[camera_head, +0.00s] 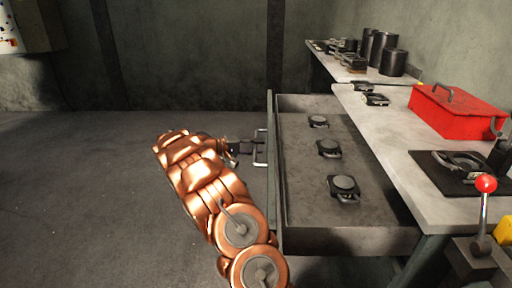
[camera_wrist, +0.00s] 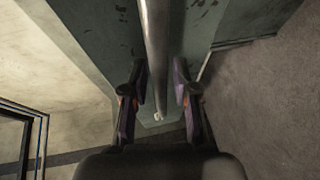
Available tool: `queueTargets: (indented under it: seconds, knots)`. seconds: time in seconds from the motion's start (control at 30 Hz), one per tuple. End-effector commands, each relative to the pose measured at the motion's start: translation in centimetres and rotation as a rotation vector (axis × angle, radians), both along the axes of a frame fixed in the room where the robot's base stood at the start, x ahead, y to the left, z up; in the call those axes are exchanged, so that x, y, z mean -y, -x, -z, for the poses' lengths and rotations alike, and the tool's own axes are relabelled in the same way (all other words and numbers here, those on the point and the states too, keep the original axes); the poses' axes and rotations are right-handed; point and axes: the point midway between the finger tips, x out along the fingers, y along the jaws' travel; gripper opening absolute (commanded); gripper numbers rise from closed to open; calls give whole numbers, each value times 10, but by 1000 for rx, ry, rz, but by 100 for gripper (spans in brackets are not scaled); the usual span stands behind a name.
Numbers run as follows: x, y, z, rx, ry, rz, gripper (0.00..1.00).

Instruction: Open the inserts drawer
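The drawer (camera_head: 345,238) is pulled out from under the workbench and stands open. Three dark inserts (camera_head: 329,148) lie in a row inside it. Its bar handle (camera_head: 260,148) is on the drawer's left front face; it also shows in the wrist view (camera_wrist: 157,45). My gripper (camera_head: 238,149) is at the handle, reaching from the left. In the wrist view my gripper (camera_wrist: 160,80) has one finger on each side of the bar, with gaps visible between fingers and bar. It looks open around the handle, not clamped.
The workbench top (camera_head: 395,150) holds a red toolbox (camera_head: 458,110), a black mat (camera_head: 450,180) with a metal tool, and dark cylinders (camera_head: 383,50) at the back. A red-knobbed lever (camera_head: 486,185) stands at the lower right. The floor (camera_head: 90,190) on the left is clear.

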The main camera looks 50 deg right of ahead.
Motion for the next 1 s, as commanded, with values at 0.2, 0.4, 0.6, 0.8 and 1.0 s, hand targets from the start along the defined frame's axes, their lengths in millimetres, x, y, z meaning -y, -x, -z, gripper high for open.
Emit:
queueTargets:
  seconds: [0.2,0.4,0.6,0.8,1.0]
  knots:
    - [0,0,0,0,0,0,39]
    - [-2,-1,0,0,0,0,39]
    - [-21,-14,-5,-1,0,-1,39]
    - [-53,-36,-11,1,0,-2,39]
    - [-80,-54,-17,1,0,-3,39]
